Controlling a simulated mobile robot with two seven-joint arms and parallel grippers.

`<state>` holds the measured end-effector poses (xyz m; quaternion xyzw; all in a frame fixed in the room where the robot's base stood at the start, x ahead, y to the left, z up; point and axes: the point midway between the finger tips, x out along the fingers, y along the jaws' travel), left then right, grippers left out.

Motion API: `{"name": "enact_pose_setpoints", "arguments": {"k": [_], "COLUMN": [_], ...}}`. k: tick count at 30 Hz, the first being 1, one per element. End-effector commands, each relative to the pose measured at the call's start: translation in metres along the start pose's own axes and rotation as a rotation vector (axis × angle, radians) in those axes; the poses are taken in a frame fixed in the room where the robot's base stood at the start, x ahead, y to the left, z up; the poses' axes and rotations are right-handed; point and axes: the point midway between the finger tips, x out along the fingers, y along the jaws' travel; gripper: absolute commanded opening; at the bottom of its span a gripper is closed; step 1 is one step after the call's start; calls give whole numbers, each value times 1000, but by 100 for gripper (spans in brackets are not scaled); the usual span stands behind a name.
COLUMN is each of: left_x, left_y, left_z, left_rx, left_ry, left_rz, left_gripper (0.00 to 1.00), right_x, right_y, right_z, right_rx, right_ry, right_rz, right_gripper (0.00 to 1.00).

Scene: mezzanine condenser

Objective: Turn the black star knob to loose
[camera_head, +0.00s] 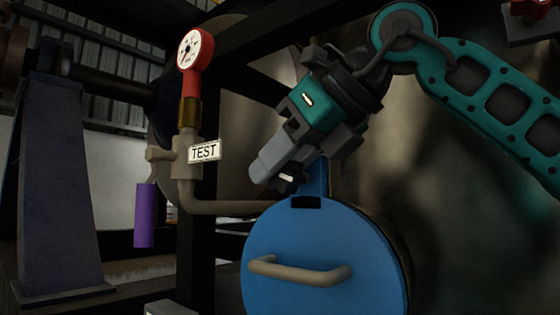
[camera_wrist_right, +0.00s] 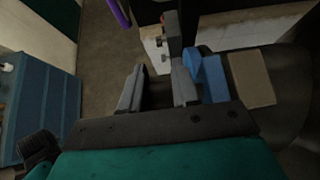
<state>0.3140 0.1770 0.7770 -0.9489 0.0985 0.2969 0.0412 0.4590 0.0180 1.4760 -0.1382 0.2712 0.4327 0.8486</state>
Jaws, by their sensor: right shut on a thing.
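The black star knob (camera_head: 291,184) is a small dark piece with a white mark, at the top of the blue round cover (camera_head: 320,240) in the head view. My right gripper (camera_head: 272,176) comes down from the upper right, tilted, with its grey fingers at the knob. The fingers are shut on it and hide most of it. In the right wrist view the two grey fingers of the right gripper (camera_wrist_right: 158,78) stand a little apart with a dark gap between them. The knob cannot be made out clearly there. My left gripper is out of view.
The blue cover has a tan bar handle (camera_head: 300,271). To the left stand a red gauge (camera_head: 195,50), a TEST label (camera_head: 204,152), a pipe (camera_head: 225,207) and a purple-handled lever (camera_head: 144,215). A dark post (camera_head: 196,255) runs behind the pipe.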

Motion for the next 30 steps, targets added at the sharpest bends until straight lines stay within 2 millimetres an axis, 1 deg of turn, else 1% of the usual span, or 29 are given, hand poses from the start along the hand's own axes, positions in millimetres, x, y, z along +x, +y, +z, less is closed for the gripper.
{"name": "enact_pose_setpoints", "arguments": {"k": [10, 11, 17, 30], "left_x": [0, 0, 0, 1], "left_y": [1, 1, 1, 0], "left_z": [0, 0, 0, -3], "left_rx": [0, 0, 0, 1], "left_ry": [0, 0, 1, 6], "left_rz": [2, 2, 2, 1], "left_gripper": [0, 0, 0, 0], "right_x": [-1, -1, -1, 0], "right_y": [0, 0, 0, 0], "right_z": [1, 1, 1, 0], "right_rx": [0, 0, 0, 0], "right_ry": [-1, -1, 0, 1], "right_rz": [-1, -1, -1, -1], "right_gripper": [0, 31, 50, 51]}}
